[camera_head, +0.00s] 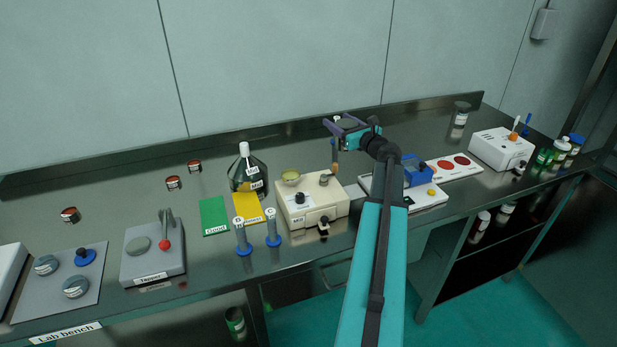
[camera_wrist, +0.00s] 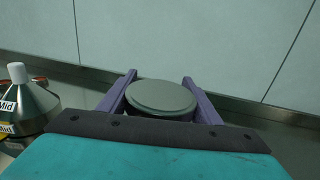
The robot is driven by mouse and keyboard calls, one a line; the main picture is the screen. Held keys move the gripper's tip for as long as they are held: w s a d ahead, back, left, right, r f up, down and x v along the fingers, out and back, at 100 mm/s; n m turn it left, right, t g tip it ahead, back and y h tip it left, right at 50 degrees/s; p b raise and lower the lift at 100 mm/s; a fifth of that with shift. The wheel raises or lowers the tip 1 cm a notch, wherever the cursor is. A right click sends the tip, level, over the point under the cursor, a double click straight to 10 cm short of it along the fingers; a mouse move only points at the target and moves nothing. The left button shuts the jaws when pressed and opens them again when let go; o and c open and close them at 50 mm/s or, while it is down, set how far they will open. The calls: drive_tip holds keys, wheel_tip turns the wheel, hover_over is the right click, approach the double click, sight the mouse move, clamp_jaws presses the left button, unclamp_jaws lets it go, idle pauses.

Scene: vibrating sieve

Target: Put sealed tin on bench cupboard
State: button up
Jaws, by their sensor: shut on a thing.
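My gripper (camera_head: 346,127) is above the back of the bench, right of centre in the head view. Its purple fingers stand on either side of a round tin with a flat grey lid (camera_wrist: 161,96), and it is shut on it. The lid faces up and looks closed; the tin's side is mostly hidden. In the head view the tin shows only as a small dark disc between the fingers. The bench cupboard (camera_head: 492,262) is the open, dark shelved space under the bench at right, with jars on its upper shelf.
Below my gripper stand a cream machine (camera_head: 312,201) and a white tray with a blue block (camera_head: 418,172). A dark bottle (camera_head: 247,172) stands left of them. A white box (camera_head: 501,149) and several small bottles are at right. The back left bench has free room between small tins.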

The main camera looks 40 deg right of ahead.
sight(338, 146)
wheel_tip(338, 146, down, 6)
drive_tip(key=shift+p, duration=0.45)
idle(0.3)
drive_tip(key=shift+f, duration=0.1)
drive_tip(key=shift+f+p, duration=0.35)
drive_tip(key=shift+f, duration=1.5)
drive_tip(key=shift+f, duration=0.15)
drive_tip(key=o, duration=1.2)
